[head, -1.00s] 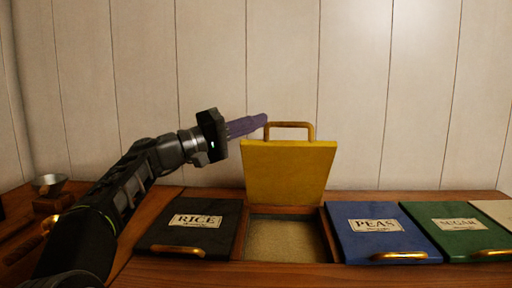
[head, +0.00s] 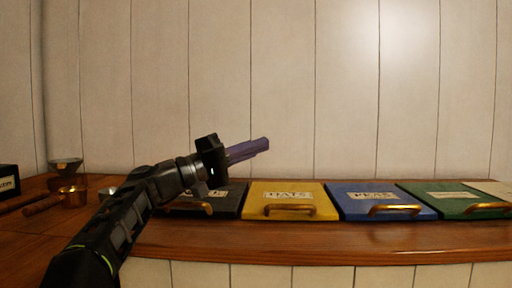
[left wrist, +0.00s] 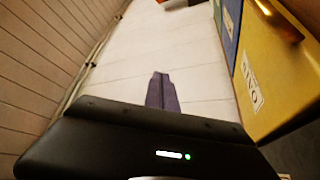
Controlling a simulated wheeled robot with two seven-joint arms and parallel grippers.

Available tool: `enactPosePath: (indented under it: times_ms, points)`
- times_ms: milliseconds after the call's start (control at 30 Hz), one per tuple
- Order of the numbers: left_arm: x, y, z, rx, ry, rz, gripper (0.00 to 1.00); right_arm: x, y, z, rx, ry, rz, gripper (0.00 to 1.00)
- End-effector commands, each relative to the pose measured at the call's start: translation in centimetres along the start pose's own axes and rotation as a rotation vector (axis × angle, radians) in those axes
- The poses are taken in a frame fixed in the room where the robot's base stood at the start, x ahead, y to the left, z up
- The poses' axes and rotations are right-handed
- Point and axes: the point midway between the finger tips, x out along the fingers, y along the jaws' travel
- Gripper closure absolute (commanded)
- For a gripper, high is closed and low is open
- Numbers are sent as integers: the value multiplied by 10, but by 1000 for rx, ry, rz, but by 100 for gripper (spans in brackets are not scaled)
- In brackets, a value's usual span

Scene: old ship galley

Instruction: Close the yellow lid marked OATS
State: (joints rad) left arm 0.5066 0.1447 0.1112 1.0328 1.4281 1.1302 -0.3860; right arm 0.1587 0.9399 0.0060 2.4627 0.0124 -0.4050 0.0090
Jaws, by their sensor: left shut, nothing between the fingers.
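The yellow lid (head: 318,207) marked OATS lies flat and closed in the counter in the head view, its brass handle (head: 290,210) toward the front edge. The lid also shows at the right of the left wrist view (left wrist: 272,75). My left gripper (head: 262,146) is shut and empty, in the air above the lids, up and to the left of the yellow lid's middle. It does not touch the lid. In the left wrist view its purple fingers (left wrist: 161,92) are together. My right gripper is not in view.
A dark lid (head: 232,200), partly behind my arm, lies left of the yellow one. A blue lid (head: 350,192) and a green lid (head: 440,191) lie to its right. The wooden front edge is clear.

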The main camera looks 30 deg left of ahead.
Motion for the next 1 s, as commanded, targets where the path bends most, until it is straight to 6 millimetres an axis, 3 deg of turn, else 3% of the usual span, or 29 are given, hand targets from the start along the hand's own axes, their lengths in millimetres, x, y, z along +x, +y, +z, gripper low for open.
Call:
enactPosePath:
  times_ms: [533, 1000]
  points:
    - [-5, -1, 0, 0, 0, -1, 100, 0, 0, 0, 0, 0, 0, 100]
    - [-71, -1, 0, 0, 1, -1, 100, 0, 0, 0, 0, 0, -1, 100]
